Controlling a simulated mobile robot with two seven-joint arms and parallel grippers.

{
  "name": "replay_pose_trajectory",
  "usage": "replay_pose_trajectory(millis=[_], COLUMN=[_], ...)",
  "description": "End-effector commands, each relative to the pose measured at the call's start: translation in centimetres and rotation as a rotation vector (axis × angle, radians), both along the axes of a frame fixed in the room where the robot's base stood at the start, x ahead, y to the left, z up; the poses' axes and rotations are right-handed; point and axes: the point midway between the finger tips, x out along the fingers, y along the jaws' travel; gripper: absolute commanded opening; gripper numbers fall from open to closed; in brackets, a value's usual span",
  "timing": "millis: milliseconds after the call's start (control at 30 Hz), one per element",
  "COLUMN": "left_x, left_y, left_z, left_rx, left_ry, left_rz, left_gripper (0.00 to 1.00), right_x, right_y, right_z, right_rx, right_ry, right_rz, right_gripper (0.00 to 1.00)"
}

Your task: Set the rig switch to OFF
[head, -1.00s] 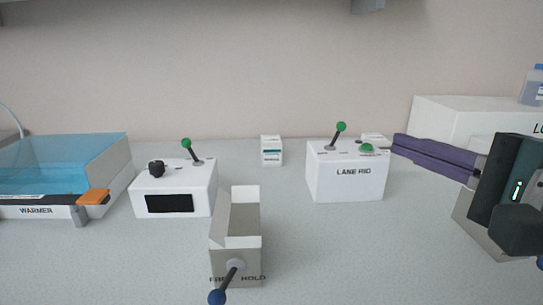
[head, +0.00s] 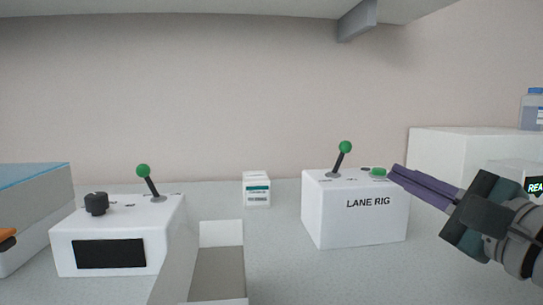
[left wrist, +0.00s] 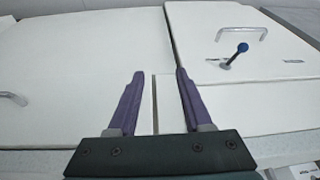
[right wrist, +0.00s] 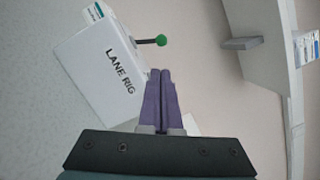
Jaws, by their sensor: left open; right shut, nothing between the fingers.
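The white LANE RIG box (head: 354,213) stands on the bench right of centre in the head view. Its switch is a dark lever with a green ball (head: 344,147), tilted to the right; the small labels at its base are unreadable. A green button (head: 378,171) sits on the box top right of the lever. My right gripper (head: 392,172) is shut and empty, its tips at the box's right, close to the button. In the right wrist view, the lever's ball (right wrist: 161,40) shows just beyond the fingertips. My left gripper (left wrist: 158,74) is open and empty, seen only in its wrist view.
Another white box (head: 163,229) with a black knob and green-tipped lever stands at left, the warmer (head: 30,205) beyond it. An open-topped holder (head: 221,235) is at front centre. A small carton (head: 257,188) stands behind. A shelf (head: 220,22) hangs overhead.

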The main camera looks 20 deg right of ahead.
Motion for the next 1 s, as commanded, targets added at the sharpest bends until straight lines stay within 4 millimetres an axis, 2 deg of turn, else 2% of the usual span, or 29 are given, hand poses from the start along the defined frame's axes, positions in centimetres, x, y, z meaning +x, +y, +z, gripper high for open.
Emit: replay_pose_trajectory(millis=[167,500,700,1000], left_x=[0.0,0.0,0.0,0.0], left_y=[0.0,0.0,0.0,0.0], left_z=[0.4,0.0,-0.1,-0.1], left_rx=[0.000,0.000,0.000,0.000], left_ry=[0.000,0.000,-0.001,-0.001], left_rz=[0.000,0.000,0.000,0.000], left_gripper=[0.50,0.50,0.50,0.50], right_x=[2.4,8.1,9.4,9.5], right_y=[0.0,-0.2,-0.2,-0.2], right_z=[0.5,0.9,1.1,1.1], right_rx=[0.001,0.000,0.000,-0.001], right_ry=[-0.003,0.000,0.000,0.002], right_rz=[0.001,0.001,0.001,0.001], right_gripper=[0.00,0.00,0.00,0.00])
